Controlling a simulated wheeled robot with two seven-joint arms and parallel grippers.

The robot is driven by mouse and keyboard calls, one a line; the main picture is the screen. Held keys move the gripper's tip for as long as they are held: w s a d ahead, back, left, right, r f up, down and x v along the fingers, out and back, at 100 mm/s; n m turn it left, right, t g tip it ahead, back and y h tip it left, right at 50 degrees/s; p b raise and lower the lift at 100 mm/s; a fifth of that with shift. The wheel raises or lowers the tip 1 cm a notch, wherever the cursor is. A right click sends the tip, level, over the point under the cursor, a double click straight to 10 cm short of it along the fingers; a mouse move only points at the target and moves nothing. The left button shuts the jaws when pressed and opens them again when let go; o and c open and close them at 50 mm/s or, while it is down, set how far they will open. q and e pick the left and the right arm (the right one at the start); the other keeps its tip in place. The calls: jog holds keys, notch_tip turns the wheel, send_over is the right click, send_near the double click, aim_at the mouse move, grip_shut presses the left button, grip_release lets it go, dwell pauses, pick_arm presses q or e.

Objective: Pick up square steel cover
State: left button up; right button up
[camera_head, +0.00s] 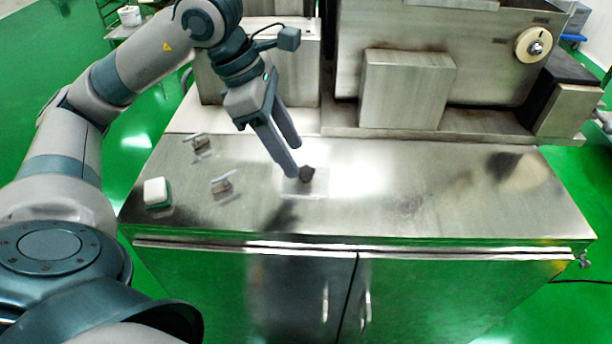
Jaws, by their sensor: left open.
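The square steel cover (312,189) looks like a thin, pale, flat plate lying on the steel table. A small dark knob (307,174) stands up from it. My left gripper (295,160) reaches down from the upper left and is open. Its fingertips are at the knob's left and upper left in the picture. One finger overlaps the plate's left part, and I cannot tell whether it touches. Nothing shows between the fingers. My right gripper is not in view.
The steel tabletop (420,190) is mostly clear to the right. Two small metal wing-shaped parts (222,185) (200,143) and a white-and-green block (157,193) lie at the left. The steel machine (405,90) stands along the back edge.

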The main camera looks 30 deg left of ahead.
aim_at(304, 170)
pick_arm(q)
jog(key=shift+w+d+f+p, duration=0.2)
jog(key=shift+f+p, duration=0.2)
jog(key=p+x, duration=0.1)
jog(key=x, duration=0.2)
jog(key=shift+w+f+p, duration=0.2)
jog(key=shift+p, duration=0.15)
jog(key=shift+w+d+f, duration=0.1)
jog(key=shift+d+f, duration=0.05)
jog(key=shift+f, duration=0.15)
grip_shut()
